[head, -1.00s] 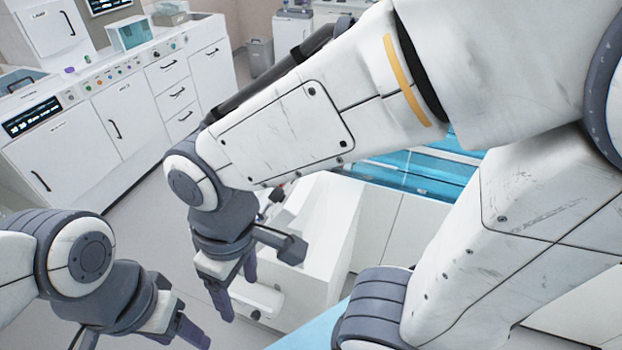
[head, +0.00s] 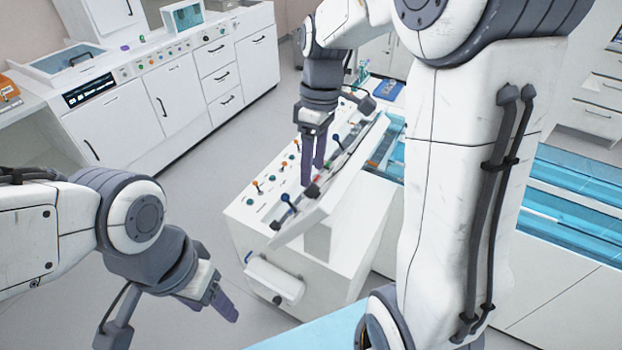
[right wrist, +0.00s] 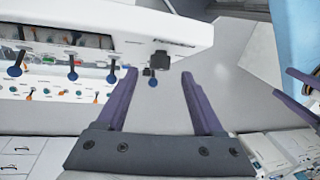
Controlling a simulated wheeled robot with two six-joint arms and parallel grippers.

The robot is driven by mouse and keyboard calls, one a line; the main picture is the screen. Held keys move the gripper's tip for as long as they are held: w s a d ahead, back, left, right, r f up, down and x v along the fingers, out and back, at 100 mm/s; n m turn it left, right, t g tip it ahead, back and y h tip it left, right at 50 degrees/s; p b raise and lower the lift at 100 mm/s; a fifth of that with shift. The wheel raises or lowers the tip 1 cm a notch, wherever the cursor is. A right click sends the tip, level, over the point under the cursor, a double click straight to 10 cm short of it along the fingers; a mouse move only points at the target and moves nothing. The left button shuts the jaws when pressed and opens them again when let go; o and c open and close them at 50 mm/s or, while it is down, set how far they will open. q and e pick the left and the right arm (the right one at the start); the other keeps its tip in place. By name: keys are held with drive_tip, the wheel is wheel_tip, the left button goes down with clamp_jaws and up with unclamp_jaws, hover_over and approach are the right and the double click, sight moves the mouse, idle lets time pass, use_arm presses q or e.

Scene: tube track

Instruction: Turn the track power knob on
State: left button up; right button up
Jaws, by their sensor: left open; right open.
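A white console (head: 245,215) stands in front of me, with a sloped panel of small levers and coloured knobs. In the right wrist view, a dark block-shaped knob (right wrist: 159,61) sits at the panel edge by a small label, with a blue ball-tipped lever (right wrist: 152,82) just below it. I cannot read the label or tell for sure which control is track power. My right gripper (head: 312,176) is open and points down over the panel; its fingers (right wrist: 158,76) are spread either side of the dark knob's line, holding nothing. My left gripper (head: 222,304) is open and empty, left of the console.
More ball-tipped levers (right wrist: 73,75) line the panel beside the right gripper. A white cabinet row (head: 135,100) stands at the back left, and blue-topped benches (head: 570,215) at the right. A light blue surface (head: 315,335) lies at the front. Floor is clear left of the console.

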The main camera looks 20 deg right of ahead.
sight(312, 191)
drive_tip(key=shift+s+a+f, duration=0.15)
drive_tip(key=shift+a+f, duration=0.05)
drive_tip(key=shift+f, duration=0.95)
drive_tip(key=shift+s+a+f, duration=0.15)
drive_tip(key=shift+f, duration=0.95)
clamp_jaws()
